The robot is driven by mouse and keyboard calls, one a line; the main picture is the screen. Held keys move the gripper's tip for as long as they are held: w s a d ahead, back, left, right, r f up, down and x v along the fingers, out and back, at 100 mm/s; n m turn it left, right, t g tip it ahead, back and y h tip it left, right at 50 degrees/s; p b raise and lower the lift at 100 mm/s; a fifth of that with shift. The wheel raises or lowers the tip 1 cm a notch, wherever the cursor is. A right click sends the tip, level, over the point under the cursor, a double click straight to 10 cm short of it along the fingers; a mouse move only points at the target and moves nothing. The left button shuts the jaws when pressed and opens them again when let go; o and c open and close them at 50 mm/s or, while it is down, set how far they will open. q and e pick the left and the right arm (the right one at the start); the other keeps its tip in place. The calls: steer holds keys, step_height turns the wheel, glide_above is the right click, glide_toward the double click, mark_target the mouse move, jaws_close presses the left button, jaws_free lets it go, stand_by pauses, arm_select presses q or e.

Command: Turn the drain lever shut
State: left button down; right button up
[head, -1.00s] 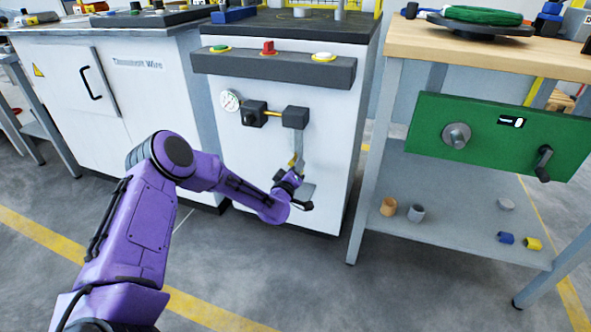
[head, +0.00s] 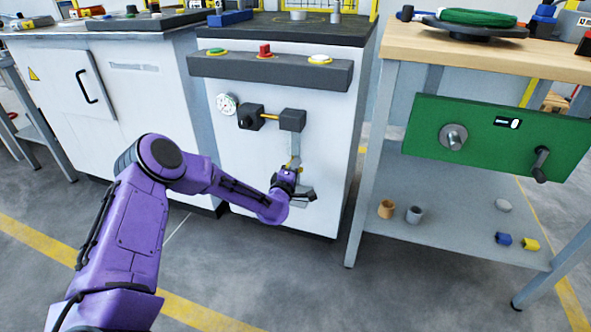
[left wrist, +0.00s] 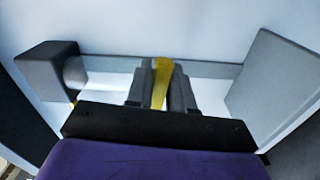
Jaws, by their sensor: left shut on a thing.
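The yellow drain lever (head: 292,165) is on the grey vertical pipe (head: 305,150) low on the front of the white cabinet. In the left wrist view the lever (left wrist: 162,80) stands between my two dark fingers, with the grey pipe (left wrist: 210,70) behind it. My left gripper (head: 292,172) is shut on the lever, and the gripper and wrist partly hide it in the head view. My right gripper is not in view.
A pressure gauge (head: 227,104) and a valve with dark blocks (head: 250,117) sit above my gripper on the white cabinet (head: 235,150). A workbench (head: 470,42) with a green panel (head: 480,130) stands to the right. The floor before the cabinet is clear.

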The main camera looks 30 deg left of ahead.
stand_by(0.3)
arm_select(q)
steer(key=c, duration=1.1)
jaws_free()
